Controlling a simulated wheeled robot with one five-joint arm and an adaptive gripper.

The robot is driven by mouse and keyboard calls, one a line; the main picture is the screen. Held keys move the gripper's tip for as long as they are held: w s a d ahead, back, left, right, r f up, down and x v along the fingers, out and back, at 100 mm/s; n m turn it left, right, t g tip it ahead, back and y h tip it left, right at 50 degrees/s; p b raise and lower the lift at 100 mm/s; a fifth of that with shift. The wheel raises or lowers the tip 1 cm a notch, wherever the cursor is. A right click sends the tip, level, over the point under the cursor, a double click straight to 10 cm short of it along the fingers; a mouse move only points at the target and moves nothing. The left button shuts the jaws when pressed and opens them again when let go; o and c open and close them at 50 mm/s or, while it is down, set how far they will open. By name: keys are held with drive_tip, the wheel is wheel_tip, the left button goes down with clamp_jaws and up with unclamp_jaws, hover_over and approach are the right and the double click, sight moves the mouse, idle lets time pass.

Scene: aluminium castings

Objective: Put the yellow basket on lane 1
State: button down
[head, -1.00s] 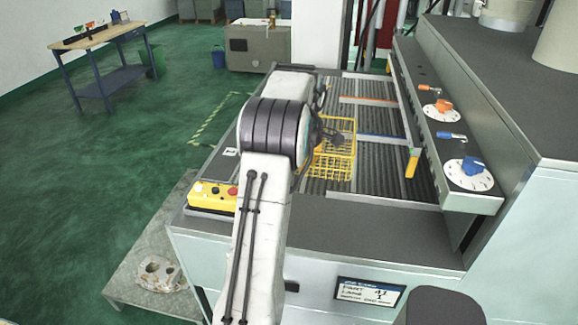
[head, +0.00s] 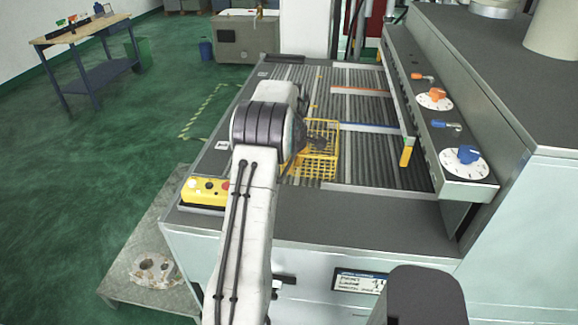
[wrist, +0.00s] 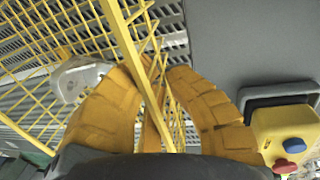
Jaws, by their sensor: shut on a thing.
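The yellow wire basket (head: 322,160) is over the ribbed roller bed, toward its near side, left of the blue divider's end. Whether it touches the rollers I cannot tell. In the wrist view, my gripper (wrist: 158,72), with yellow ribbed fingers, is shut on a yellow bar of the basket (wrist: 28,72). A grey metal piece (wrist: 78,78) shows behind the mesh. My arm hides the basket's left part in the head view. The roller lanes are split by a blue divider (head: 368,128) and an orange divider (head: 362,91). I see no readable lane numbers on them.
A raised console with an orange knob (head: 437,95) and a blue knob (head: 467,155) borders the bed on the right. A yellow button box (head: 205,191) sits at the near left corner. A small display (head: 359,283) is on the front. Rollers farther back are clear.

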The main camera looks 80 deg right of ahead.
drive_tip(key=shift+d, duration=0.15)
drive_tip(key=c, duration=1.8)
unclamp_jaws()
drive_tip(key=shift+f, duration=0.15)
drive_tip(key=o, duration=0.4)
